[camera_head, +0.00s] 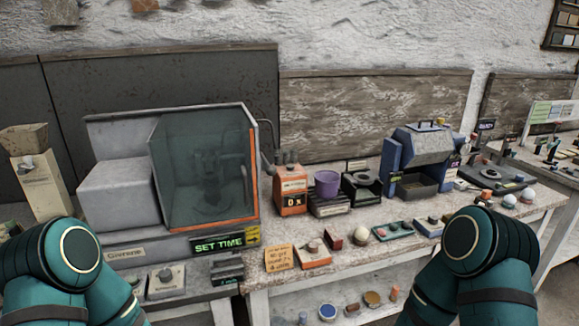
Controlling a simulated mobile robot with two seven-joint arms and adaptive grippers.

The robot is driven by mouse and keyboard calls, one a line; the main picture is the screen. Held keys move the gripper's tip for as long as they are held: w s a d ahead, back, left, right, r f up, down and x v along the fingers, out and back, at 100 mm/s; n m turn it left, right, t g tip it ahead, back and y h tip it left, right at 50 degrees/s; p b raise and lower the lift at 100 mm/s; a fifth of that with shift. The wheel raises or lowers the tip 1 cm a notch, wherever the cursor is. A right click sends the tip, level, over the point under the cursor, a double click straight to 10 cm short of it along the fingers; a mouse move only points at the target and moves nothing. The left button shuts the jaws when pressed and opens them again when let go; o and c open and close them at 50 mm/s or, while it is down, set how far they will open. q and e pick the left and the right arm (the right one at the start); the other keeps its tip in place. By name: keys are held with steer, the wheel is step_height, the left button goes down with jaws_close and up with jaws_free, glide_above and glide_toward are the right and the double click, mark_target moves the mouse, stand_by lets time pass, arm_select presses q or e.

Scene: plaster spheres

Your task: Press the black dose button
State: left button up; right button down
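I cannot single out the black dose button; the controls on the bench are small and their labels are too small to read. A blue machine (393,159) with an open grey front stands on the right part of the bench. Left of it are a small black device (362,187) and a purple cup (327,183) on a dark stand. An orange box (292,192) with a display stands beside the cup. The teal links of my two arms show at the lower left and lower right, but neither gripper is in view.
A large grey machine (118,190) with a glass hood and a "SET TIME" display (219,243) fills the bench's left.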

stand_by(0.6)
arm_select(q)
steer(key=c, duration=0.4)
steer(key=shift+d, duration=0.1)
